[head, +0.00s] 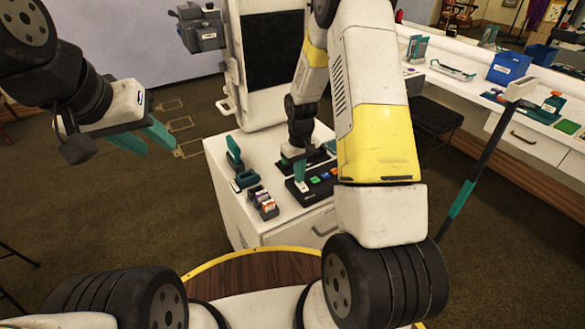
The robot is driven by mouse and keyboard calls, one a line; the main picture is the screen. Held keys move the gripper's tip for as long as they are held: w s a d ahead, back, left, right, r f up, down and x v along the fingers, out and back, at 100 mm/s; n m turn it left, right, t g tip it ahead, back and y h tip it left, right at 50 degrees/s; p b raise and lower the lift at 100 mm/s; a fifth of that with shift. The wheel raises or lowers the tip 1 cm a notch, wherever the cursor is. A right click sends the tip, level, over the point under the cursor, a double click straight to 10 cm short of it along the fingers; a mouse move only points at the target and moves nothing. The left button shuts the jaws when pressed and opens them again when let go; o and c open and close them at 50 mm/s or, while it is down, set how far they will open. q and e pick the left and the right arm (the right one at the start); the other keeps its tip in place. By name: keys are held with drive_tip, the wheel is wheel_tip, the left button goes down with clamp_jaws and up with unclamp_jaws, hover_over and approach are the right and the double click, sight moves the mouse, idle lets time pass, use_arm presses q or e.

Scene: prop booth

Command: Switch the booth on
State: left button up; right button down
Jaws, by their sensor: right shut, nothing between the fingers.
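The white booth (234,75) stands at the back centre with a dark, blank screen (275,47). In front of it, a black control box (312,192) with green, blue and red buttons sits on a white cabinet (222,160). My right gripper (300,182) points down, shut and empty, at the left end of this box. Whether its tips touch the box I cannot tell. The gripper hides that part of the box, and my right arm covers the area to its right. My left gripper (160,152) is open and empty in the air to the left, away from the booth.
A teal device (236,155) and a holder with small coloured packs (263,203) stand on the cabinet's left side. A camera unit (201,27) juts from the booth's left. A counter with a blue bin (509,67) runs along the right. The floor at left is mostly free.

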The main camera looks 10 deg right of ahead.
drive_tip(key=shift+f, duration=0.4)
drive_tip(key=shift+r, duration=3.55)
drive_tip(key=shift+r, duration=0.1)
wheel_tip(320, 180, up, 7)
drive_tip(key=t, duration=0.1)
hover_over(300, 186)
drive_tip(key=s+r+m+t+y, duration=0.1)
drive_tip(key=s+r, duration=0.2)
drive_tip(key=r, duration=0.2)
drive_tip(key=s+r+m+t, duration=0.1)
drive_tip(key=s+r, duration=0.2)
drive_tip(key=r, duration=0.3)
drive_tip(key=s+a+r+t, duration=0.1)
drive_tip(key=s+r, duration=0.3)
drive_tip(key=s, duration=0.4)
drive_tip(key=s+a+r+m+t+y, duration=0.1)
drive_tip(key=s+r+t, duration=0.1)
drive_tip(key=s+r, duration=0.3)
drive_tip(key=shift+s, duration=1.75)
